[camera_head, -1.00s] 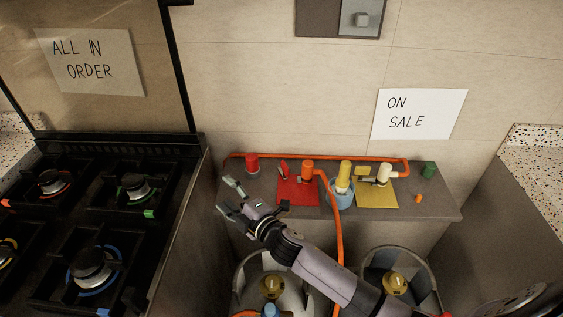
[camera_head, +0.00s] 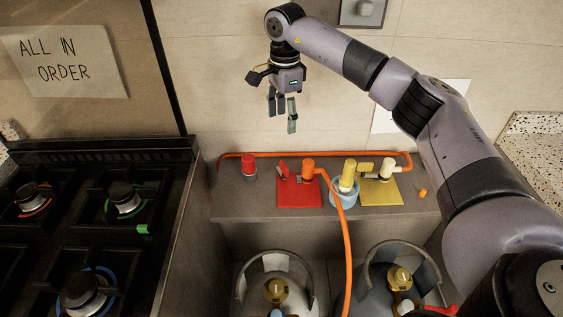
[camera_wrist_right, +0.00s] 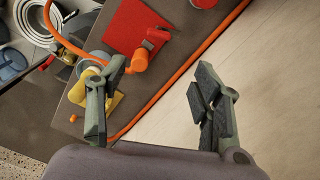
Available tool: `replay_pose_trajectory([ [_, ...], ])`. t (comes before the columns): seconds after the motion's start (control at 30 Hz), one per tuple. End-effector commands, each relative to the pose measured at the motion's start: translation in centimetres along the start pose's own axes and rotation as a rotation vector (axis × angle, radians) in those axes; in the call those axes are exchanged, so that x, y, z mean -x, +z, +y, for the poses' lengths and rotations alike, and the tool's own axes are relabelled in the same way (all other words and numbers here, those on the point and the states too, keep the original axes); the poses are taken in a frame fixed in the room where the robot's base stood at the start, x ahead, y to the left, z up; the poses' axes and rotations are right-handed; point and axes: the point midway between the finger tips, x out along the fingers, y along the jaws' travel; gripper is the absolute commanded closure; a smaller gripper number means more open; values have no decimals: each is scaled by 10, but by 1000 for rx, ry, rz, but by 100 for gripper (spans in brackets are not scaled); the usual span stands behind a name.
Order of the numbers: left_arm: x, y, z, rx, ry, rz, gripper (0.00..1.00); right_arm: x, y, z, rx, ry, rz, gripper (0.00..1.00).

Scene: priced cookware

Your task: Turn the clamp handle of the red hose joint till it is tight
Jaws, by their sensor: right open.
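The red hose joint is a red square plate (camera_head: 299,193) on the stone ledge in the head view, with a small red clamp handle (camera_head: 283,168) standing at its left and an orange hose fitting (camera_head: 308,169) at its right. The red plate also shows in the right wrist view (camera_wrist_right: 133,30). My right gripper (camera_head: 282,116) hangs above the ledge with its fingers pointing down, open and empty, above the red plate and apart from it. In the wrist view its fingers (camera_wrist_right: 160,105) are spread wide. My left gripper is not in view.
A yellow plate (camera_head: 382,193) with a pale fitting lies right of a blue cup (camera_head: 344,194) holding a yellow item. A red-capped piece (camera_head: 249,166) stands left. An orange hose (camera_head: 345,250) hangs over the ledge's front. Gas cylinders stand below; the stove (camera_head: 95,200) is left.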

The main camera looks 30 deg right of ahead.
Motion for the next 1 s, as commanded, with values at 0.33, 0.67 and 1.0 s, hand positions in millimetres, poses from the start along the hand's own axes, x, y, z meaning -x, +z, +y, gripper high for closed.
replay_pose_trajectory([
  [0.33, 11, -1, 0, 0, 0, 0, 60, -48, -3, 2, 0, 9, 11, 40],
  [0.67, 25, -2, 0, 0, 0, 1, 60, -120, -2, 2, -1, 8, 8, 40],
  [1.0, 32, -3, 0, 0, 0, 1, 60, -167, -3, 1, -1, 4, 8, 40],
])
